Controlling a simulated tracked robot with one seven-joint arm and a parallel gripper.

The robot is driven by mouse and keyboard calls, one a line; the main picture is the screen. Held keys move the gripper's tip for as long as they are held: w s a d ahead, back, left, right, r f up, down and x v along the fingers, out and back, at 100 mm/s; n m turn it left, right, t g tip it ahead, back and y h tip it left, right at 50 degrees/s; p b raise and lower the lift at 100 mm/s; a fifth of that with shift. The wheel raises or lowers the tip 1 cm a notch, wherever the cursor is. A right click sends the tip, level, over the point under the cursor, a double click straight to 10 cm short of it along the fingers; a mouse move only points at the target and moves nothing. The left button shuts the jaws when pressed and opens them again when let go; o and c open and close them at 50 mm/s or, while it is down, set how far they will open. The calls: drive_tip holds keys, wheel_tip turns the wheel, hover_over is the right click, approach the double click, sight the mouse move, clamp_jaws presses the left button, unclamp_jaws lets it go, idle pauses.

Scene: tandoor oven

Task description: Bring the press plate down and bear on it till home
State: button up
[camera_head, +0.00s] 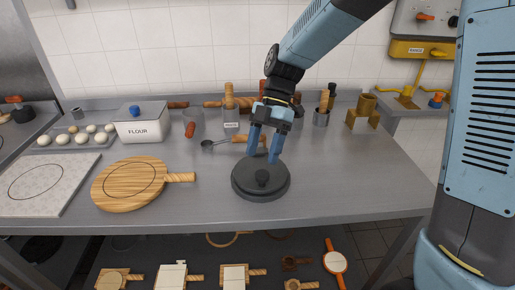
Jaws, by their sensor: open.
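The press plate is most likely the round dark disc (261,186) with a small black knob (263,177) on top. It lies on the steel counter right of the wooden board, and I cannot tell what is under it. My gripper (263,157) is open and empty, with two blue fingers pointing down. In the picture its fingertips are just above the knob, and they look apart from it.
A round wooden board (128,184) and a white slab (40,186) lie to the left. Behind are a flour box (140,123), a dough-ball tray (72,148), a ladle (208,144) and a tool cup (321,118). The counter (350,180) is clear to the right.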

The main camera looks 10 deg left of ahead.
drive_tip(key=v, duration=1.3)
drive_tip(key=shift+w+r, duration=0.3)
